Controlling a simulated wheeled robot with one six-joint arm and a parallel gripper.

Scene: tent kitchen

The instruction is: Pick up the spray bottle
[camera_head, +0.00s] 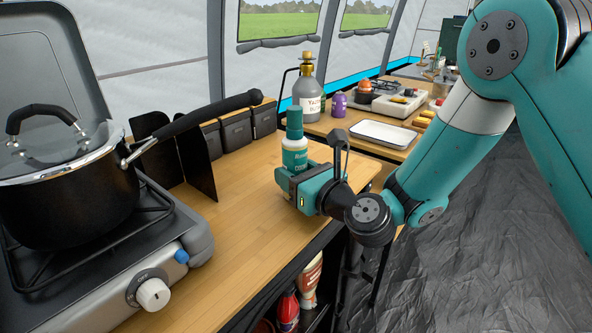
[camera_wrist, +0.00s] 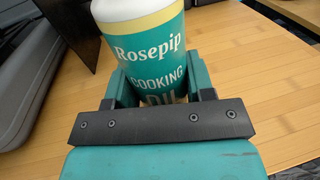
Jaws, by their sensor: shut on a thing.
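The spray bottle (camera_head: 294,153) is white and teal with a dark teal cap, standing upright near the right end of the wooden counter (camera_head: 233,190).
A black pot (camera_head: 80,198) sits on a camping stove (camera_head: 165,257) at left, its long handle reaching over the counter. Dark canisters (camera_head: 236,130) line the back. A grey bottle (camera_head: 307,95), purple container (camera_head: 339,105) and white tray (camera_head: 382,134) stand beyond.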

